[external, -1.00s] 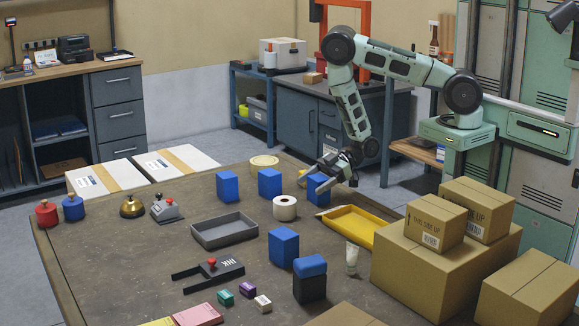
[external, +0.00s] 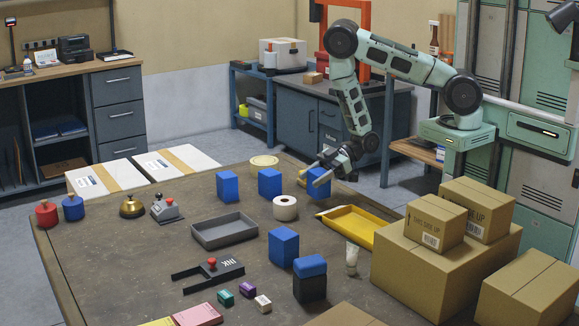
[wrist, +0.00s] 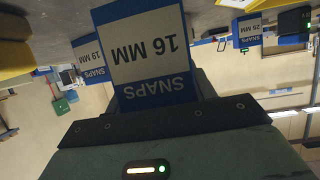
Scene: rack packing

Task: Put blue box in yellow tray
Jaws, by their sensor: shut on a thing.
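My gripper (external: 321,177) is shut on a blue box (external: 318,189) at the far side of the table, just behind the yellow tray (external: 350,226). In the wrist view the held blue box (wrist: 150,55) fills the space at the jaws, its white label reading "SNAPS 16 MM" upside down. The yellow tray looks empty. Other blue boxes stand on the table: one at the back left (external: 227,187), one left of my gripper (external: 270,183), and one near the middle (external: 283,247).
A tape roll (external: 285,207) stands between the held box and the empty grey tray (external: 224,241). A white tube (external: 352,258) stands before the yellow tray. Stacked cardboard boxes (external: 435,262) crowd its right side.

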